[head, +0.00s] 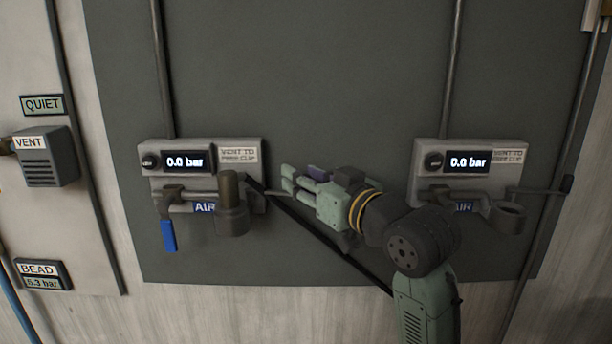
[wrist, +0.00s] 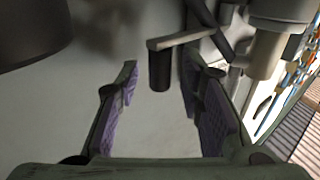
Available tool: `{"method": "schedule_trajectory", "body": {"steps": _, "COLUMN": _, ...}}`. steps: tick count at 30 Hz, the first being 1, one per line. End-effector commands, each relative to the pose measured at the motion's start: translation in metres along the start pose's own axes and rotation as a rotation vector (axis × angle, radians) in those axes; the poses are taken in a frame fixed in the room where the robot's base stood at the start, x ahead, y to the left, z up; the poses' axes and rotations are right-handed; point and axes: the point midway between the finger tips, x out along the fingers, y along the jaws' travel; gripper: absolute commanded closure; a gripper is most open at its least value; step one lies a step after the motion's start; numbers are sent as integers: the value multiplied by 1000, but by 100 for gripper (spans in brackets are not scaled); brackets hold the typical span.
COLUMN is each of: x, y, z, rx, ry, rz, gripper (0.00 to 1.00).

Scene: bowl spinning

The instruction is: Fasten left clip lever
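The left clip lever (head: 276,193) is a thin grey arm sticking out to the right from the left air fixture (head: 205,148). In the wrist view, a grey bar, which looks like this lever, ends in a dark cylindrical grip (wrist: 160,71). My gripper (head: 288,181) is just right of the fixture, its fingers pointing left at the lever's outer end. In the wrist view, my gripper (wrist: 161,80) is open, with purple pads on both sides of the dark grip. Gaps show on both sides. The head view hides the grip behind the fingers.
A black hose (head: 325,240) runs diagonally beneath my gripper. The right fixture (head: 425,148) has a similar lever (head: 545,190) and an empty ring. Both displays read 0.0 bar.

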Motion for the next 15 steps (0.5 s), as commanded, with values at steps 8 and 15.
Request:
{"method": "schedule_trajectory", "body": {"steps": 8, "x": 0, "y": 0, "z": 0, "rx": 0, "ry": 0, "rz": 0, "gripper": 76}}
{"method": "schedule_trajectory", "body": {"steps": 15, "x": 0, "y": 0, "z": 0, "rx": 0, "ry": 0, "rz": 0, "gripper": 92}}
